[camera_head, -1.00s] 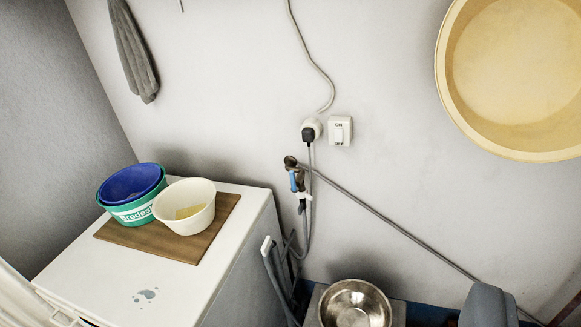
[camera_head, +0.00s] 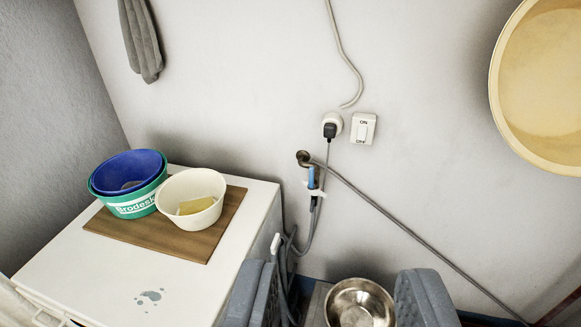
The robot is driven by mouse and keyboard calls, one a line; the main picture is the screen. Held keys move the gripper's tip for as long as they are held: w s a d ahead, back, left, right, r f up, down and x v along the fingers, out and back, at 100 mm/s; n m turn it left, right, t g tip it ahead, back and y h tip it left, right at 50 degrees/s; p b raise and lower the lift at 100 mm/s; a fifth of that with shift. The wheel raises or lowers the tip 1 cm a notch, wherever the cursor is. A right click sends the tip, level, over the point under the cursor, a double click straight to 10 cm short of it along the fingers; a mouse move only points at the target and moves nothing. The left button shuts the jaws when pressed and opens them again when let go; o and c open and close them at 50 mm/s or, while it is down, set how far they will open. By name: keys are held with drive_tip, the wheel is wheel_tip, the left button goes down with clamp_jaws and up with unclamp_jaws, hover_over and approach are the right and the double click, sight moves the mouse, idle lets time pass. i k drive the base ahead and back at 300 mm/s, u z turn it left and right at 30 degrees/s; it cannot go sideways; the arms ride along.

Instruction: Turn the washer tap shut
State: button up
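The washer tap (camera_head: 306,160) comes out of the back wall, just below the plug socket. Its blue lever (camera_head: 311,177) hangs down along the tap body, above a white fitting and a grey hose. My gripper (camera_head: 336,270) is open and empty, its two grey fingers wide apart at the bottom of the picture. The tap is above and slightly left of the middle of the gap, apart from both fingers. The lower parts of both fingers are cut off by the picture edge.
A white washer (camera_head: 75,262) with a wooden board (camera_head: 222,233) and several tubs stands at left. A plug socket (camera_head: 332,124) and switch (camera_head: 363,128) are above the tap. A steel bowl (camera_head: 358,303) is below. A yellow basin (camera_head: 530,90) hangs at right.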

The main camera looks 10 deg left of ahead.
sight(311, 185)
drive_tip(key=u, duration=0.1)
drive_tip(key=i, duration=1)
drive_tip(key=z, duration=0.1)
